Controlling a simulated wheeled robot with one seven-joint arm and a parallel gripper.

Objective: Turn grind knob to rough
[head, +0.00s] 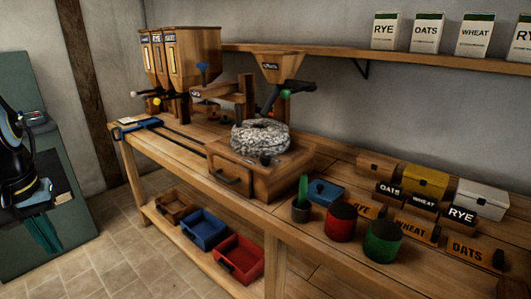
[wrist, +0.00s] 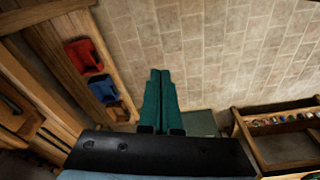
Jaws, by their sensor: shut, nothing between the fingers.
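The mill (head: 255,175) is a wooden box with a drawer and a round speckled stone (head: 260,136) on top. It stands on the workbench in the head view. A small dark knob-like part (head: 265,158) shows at the stone's front edge; I cannot tell whether it is the grind knob, and no rough mark is readable. A green knob (head: 285,94) is by the hopper behind the stone. My gripper (head: 42,235) hangs at the far left, away from the bench. In the wrist view its teal fingers (wrist: 160,72) are together and empty, above the tiled floor.
The long bench (head: 160,150) carries bins (head: 190,55), a red pot (head: 341,222), a green pot (head: 382,242) and labelled blocks. Blue (head: 204,228) and red (head: 238,257) trays sit on its lower shelf. A wooden rack (wrist: 240,135) stands right in the wrist view. Floor between is clear.

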